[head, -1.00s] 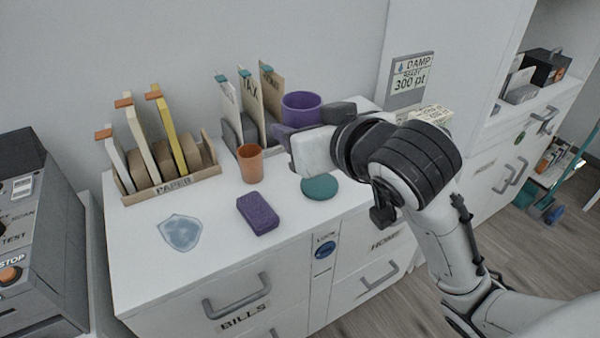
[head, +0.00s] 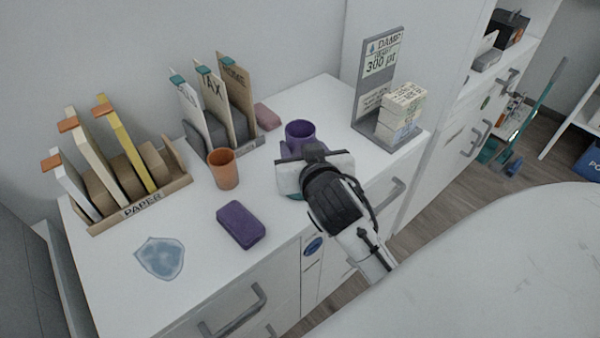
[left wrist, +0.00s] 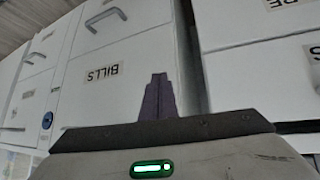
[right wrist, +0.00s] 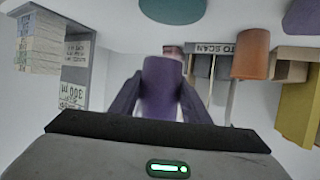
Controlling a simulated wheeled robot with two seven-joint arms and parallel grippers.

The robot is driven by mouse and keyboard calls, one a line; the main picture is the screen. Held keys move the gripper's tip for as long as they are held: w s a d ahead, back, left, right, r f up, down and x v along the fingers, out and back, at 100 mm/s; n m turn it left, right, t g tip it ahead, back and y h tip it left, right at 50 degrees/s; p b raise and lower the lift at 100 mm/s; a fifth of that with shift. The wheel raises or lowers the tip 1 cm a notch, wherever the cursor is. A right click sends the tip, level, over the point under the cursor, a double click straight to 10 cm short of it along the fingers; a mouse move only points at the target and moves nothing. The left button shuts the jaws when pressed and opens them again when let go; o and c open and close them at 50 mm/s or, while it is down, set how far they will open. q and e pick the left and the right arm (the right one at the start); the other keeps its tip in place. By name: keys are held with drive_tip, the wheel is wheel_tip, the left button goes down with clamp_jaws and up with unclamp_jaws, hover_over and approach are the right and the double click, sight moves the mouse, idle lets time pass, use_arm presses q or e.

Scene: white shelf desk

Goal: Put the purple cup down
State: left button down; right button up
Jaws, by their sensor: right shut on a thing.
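The purple cup (head: 300,130) is between the fingers of my right gripper (head: 297,150), low over the white desk top (head: 110,228). I cannot tell whether its base touches the desk. In the right wrist view the cup (right wrist: 162,88) sits between both fingers of the right gripper (right wrist: 160,80). A teal disc (head: 288,194) lies on the desk, mostly hidden under my right gripper in the head view; it also shows in the right wrist view (right wrist: 172,8). My left gripper (left wrist: 158,78) shows in the left wrist view with its fingers together, empty, before the drawer fronts.
An orange cup (head: 223,169) and a purple block (head: 240,225) stand left of my right gripper. File holders (head: 140,206) line the back. A pink block (head: 266,117) lies behind the purple cup.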

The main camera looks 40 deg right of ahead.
wheel_tip(320, 180, down, 2)
drive_tip(key=shift+w+f, duration=0.1)
drive_tip(key=shift+f, duration=0.5)
drive_tip(key=shift+f+b, duration=0.3)
drive_tip(key=shift+f, duration=0.05)
wheel_tip(320, 180, down, 2)
drive_tip(key=shift+f+b, duration=0.25)
drive_tip(key=shift+b, duration=0.05)
drive_tip(key=shift+f, duration=0.15)
use_arm(q)
drive_tip(key=shift+w+d+f, duration=0.1)
drive_tip(key=shift+w+d, duration=0.15)
drive_tip(key=shift+w, duration=0.3)
drive_tip(key=shift+f, duration=0.1)
